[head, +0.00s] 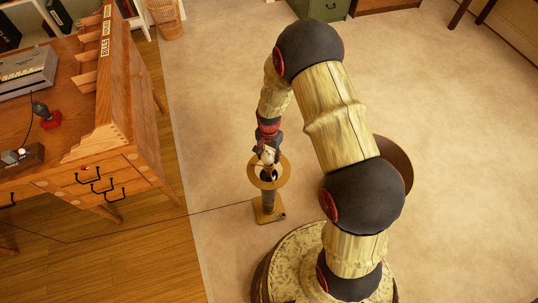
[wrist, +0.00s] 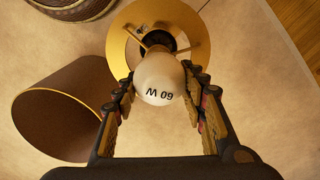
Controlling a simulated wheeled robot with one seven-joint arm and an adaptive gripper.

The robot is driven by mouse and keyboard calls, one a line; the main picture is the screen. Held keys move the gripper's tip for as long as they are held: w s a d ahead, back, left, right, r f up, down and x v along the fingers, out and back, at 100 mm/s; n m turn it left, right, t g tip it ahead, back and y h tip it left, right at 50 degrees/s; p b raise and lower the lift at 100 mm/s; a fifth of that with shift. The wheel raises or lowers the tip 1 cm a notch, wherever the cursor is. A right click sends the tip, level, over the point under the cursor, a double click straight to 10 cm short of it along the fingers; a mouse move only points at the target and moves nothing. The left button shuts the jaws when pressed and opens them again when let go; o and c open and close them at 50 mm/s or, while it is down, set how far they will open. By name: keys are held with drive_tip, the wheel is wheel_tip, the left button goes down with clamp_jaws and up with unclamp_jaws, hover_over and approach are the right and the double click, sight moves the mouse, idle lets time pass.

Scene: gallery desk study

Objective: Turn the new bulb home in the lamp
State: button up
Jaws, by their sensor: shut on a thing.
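The lamp stands upright on the carpet, with a square brass base (head: 268,212) and a wide brass ring (head: 255,180) around its top. In the wrist view the brass ring (wrist: 122,45) surrounds a dark socket (wrist: 160,41) with thin arms across it. A frosted white bulb (wrist: 160,78), marked 60 W and upside down in this view, is in line with the socket. Its lower end is hidden, so I cannot tell how deep it sits. My gripper (wrist: 161,92) is shut on the bulb from both sides; in the head view my gripper (head: 267,155) is just above the ring.
A brown lampshade (wrist: 60,115) with a gold rim lies on the carpet beside the lamp; part of it (head: 396,160) shows behind my arm. A dark cord (head: 215,208) runs left towards the wooden desk (head: 125,165). The carpet around the lamp is otherwise mostly open.

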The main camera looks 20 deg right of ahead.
drive_tip(key=shift+s+d, duration=0.1)
idle(0.4)
drive_tip(key=m, duration=0.4)
drive_tip(key=shift+p, duration=0.4)
drive_tip(key=shift+s+d, duration=0.1)
drive_tip(key=o, duration=0.9)
drive_tip(key=shift+r, duration=0.1)
wheel_tip(320, 180, up, 12)
drive_tip(key=shift+f, duration=0.1)
idle(0.4)
